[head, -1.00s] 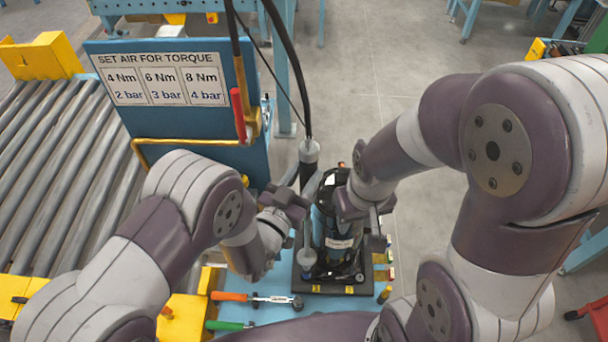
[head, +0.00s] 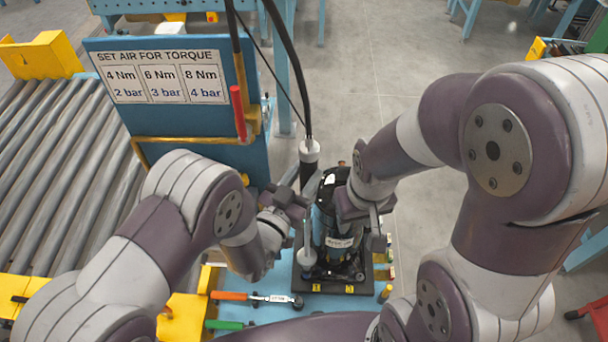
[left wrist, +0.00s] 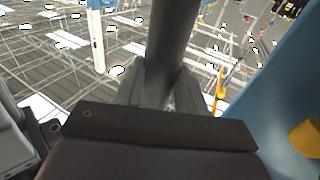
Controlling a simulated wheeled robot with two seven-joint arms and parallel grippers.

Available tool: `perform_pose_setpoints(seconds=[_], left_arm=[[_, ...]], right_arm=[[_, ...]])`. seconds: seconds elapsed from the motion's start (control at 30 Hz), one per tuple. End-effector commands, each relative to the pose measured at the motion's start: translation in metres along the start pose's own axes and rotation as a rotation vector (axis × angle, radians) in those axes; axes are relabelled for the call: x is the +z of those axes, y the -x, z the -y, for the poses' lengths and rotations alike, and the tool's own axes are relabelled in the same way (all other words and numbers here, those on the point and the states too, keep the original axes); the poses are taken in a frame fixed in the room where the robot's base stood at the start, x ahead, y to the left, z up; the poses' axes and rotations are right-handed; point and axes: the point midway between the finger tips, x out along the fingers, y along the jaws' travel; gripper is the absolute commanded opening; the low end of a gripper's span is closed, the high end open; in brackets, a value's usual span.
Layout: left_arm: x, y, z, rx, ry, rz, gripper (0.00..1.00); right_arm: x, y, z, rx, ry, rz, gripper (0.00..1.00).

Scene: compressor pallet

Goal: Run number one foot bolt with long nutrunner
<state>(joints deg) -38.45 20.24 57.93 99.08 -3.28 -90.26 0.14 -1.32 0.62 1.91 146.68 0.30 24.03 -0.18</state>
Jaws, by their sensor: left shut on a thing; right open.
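The long nutrunner (head: 308,152) hangs upright from a black hose, with a pale collar on top and a dark body. My left gripper (head: 292,203) is shut on it; in the left wrist view its dark cylinder (left wrist: 172,40) stands between the fingers (left wrist: 160,95). The grey lower end (head: 307,256) is over the left front of the compressor's foot; whether it touches a bolt cannot be told. The black compressor (head: 338,242) stands on a dark base plate (head: 333,289) with yellow number tags. My right gripper (head: 362,222) is open beside the compressor's upper right, partly covering it.
A torque wrench with an orange handle (head: 230,296) and a green-handled tool (head: 226,325) lie on the blue bench (head: 270,313). A blue panel with an air-pressure sign (head: 162,78) stands behind left. A roller conveyor (head: 45,185) runs along the left.

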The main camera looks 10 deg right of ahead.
Motion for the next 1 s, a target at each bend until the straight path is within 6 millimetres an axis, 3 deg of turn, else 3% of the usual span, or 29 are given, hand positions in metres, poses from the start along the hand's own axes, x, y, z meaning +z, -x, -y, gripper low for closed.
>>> perform_pose_setpoints(seconds=[0.57, 1.0], left_arm=[[-0.002, 0.000, 0.000, 0.001, 0.000, 0.001, 0.00], [-0.037, -0.002, 0.000, 0.000, 0.000, -0.002, 0.00]], right_arm=[[0.000, 0.002, 0.000, 0.000, 0.000, 0.000, 0.43], [-0.003, 0.028, 0.000, 0.000, 0.000, 0.000, 0.43]])
